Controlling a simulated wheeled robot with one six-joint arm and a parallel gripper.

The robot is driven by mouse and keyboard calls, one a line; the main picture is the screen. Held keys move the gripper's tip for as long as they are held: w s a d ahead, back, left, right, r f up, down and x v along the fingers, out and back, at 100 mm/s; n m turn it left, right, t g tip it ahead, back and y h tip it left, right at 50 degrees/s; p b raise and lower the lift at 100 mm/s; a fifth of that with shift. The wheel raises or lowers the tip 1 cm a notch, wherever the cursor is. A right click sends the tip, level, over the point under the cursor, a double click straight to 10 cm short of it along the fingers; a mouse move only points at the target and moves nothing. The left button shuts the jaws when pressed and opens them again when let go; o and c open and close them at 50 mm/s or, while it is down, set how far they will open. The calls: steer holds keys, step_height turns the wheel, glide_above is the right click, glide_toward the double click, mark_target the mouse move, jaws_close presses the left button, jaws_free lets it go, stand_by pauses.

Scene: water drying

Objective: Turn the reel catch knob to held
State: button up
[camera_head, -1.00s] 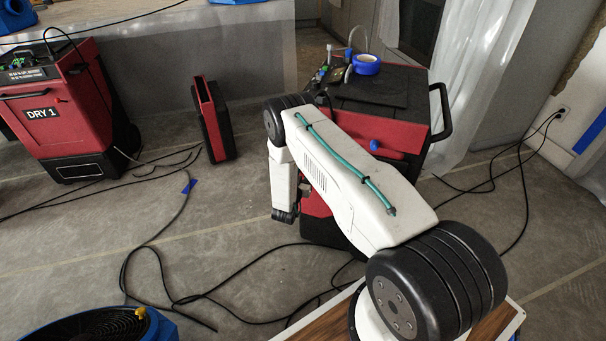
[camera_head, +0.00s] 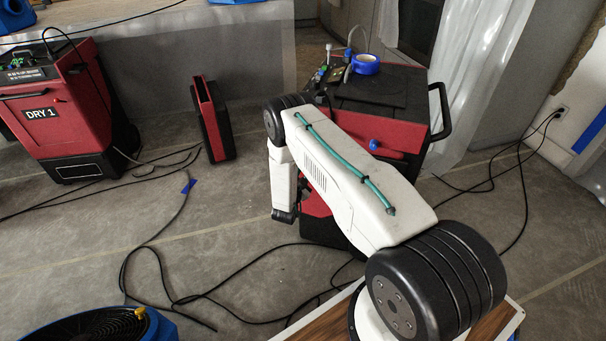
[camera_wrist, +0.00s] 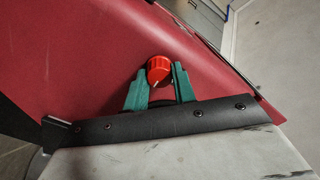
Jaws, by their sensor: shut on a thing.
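The reel catch knob (camera_wrist: 158,70) is a small red round knob with a pale mark on its face, on the red panel (camera_wrist: 90,65) of a machine in the wrist view. My gripper (camera_wrist: 159,78) has green fingers, one on each side of the knob, shut on it. Labels for the knob's positions cannot be read. In the head view my white arm hides the knob and the gripper, which are at the side of the red and black machine (camera_head: 405,135).
Black cables (camera_head: 190,295) lie on the floor. A red machine marked DRY 1 (camera_head: 60,130) and a red and black panel (camera_head: 211,120) stand to the left.

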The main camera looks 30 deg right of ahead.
steer(key=shift+m, duration=0.3)
steer(key=o, duration=1)
steer(key=v, duration=0.7)
steer(key=shift+s+a, duration=0.3)
